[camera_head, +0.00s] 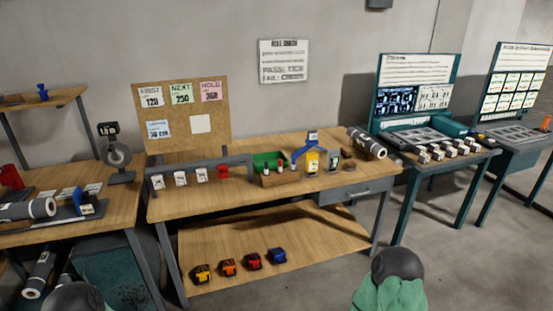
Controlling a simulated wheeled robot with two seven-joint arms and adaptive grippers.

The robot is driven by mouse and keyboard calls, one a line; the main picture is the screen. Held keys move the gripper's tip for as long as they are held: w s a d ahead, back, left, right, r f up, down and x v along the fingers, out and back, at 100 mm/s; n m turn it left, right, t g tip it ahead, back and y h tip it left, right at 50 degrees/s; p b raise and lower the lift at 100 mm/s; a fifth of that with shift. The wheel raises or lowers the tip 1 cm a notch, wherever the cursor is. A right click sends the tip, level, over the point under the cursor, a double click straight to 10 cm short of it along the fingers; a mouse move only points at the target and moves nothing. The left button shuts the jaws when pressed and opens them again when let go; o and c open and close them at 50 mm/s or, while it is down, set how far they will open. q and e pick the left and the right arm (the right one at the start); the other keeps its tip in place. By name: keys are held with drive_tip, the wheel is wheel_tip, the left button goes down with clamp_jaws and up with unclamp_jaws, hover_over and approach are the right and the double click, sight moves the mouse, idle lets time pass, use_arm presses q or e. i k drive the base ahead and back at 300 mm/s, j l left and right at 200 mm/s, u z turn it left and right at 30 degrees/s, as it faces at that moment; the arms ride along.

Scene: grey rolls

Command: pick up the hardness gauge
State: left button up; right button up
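No label marks the hardness gauge, and I cannot tell for certain which device it is. A yellow upright device (312,164) stands on the middle bench, near a blue stand (305,147). A small grey handheld-looking device (333,164) is just right of it. Both are small at this distance. Neither of my grippers is in view. Only rounded dark and green parts, probably of my arms, show at the bottom edge.
The middle bench (195,203) also holds a green bin (268,160), white tags on a rail and a grey roll (367,143). Several coloured blocks sit on its lower shelf (320,235). Another roll (28,209) lies on the left table. Floor at the right front is clear.

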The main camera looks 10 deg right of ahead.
sight(333, 159)
drive_tip(key=i+l+u, duration=0.25)
drive_tip(key=l+u, duration=0.2)
drive_tip(key=i+l+u, duration=0.15)
drive_tip(key=l+u, duration=0.25)
drive_tip(key=l, duration=0.2)
drive_tip(key=l+u, duration=0.45)
drive_tip(key=l, duration=0.15)
drive_tip(key=l+u, duration=0.45)
drive_tip(key=l, duration=0.2)
